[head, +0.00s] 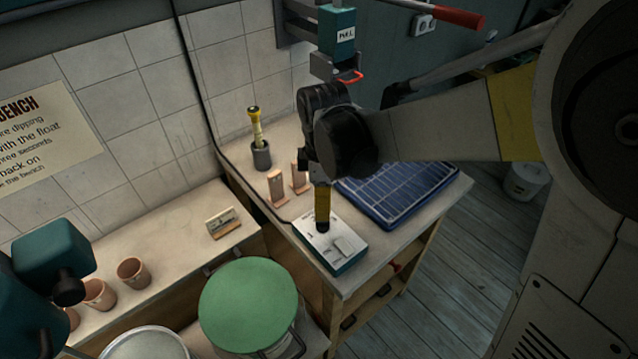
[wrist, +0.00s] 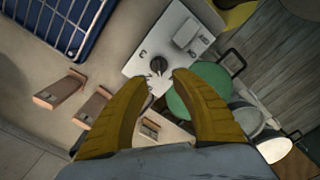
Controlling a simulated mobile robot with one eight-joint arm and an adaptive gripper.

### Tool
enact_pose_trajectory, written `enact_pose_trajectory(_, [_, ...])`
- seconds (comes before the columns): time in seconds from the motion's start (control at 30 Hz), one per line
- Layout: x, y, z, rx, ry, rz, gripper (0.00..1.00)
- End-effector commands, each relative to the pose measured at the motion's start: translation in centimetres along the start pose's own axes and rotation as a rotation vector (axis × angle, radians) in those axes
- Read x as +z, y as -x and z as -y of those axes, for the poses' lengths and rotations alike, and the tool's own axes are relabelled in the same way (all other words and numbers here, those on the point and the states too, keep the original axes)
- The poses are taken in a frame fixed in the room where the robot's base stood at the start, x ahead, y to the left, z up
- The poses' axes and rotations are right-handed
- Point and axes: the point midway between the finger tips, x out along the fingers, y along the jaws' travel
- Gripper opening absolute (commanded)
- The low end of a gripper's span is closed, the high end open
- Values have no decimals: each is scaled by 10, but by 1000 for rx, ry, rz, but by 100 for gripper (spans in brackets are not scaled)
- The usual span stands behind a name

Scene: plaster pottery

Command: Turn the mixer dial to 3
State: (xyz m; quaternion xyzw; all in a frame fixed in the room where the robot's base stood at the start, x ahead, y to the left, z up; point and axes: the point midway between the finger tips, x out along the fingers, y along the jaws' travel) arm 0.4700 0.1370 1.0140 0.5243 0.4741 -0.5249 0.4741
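The mixer control box (head: 345,262) is a pale-topped box with teal sides near the front of the bench. It also shows in the wrist view (wrist: 172,35). Its black dial (wrist: 157,66) sits on the top plate with small marks around it that are too small to read, so I cannot tell its setting. My gripper (head: 322,222) points down over the box. In the wrist view its two yellow-brown fingers (wrist: 161,79) are apart, with the dial just beyond and between the tips. I cannot tell whether they touch it.
A blue rack (head: 400,190) lies behind the box at right. Small terracotta stands (head: 277,188) and a grey pot with a yellow-handled tool (head: 261,155) stand at left. A green-lidded bucket (head: 248,305) stands in front. A lever press (head: 338,40) hangs above the bench.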

Motion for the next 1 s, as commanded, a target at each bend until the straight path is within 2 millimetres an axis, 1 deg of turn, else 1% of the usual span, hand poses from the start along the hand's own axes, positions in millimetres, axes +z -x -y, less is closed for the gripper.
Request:
enact_pose_trajectory(0.03, [0, -15, -1, 0, -1, 0, 31])
enact_pose_trajectory(0.1, [0, -28, -1, 1, -1, 0, 31])
enact_pose_trajectory(0.2, [0, -45, 0, 1, -2, 0, 31])
enact_pose_trajectory(0.3, [0, -57, -1, 1, -2, 0, 31])
enact_pose_trajectory(0.47, [0, -65, 0, 1, -3, 0, 31])
enact_pose_trajectory(0.73, [0, -65, 0, 1, -3, 0, 30])
enact_pose_trajectory(0.77, [0, -65, 0, 1, -3, 0, 21])
enact_pose_trajectory(0.8, [0, -65, 0, 1, -3, 0, 8])
enact_pose_trajectory(0.83, [0, -65, 0, 1, -3, -1, 0])
enact_pose_trajectory(1.0, [0, -65, 0, 1, -3, -1, 0])
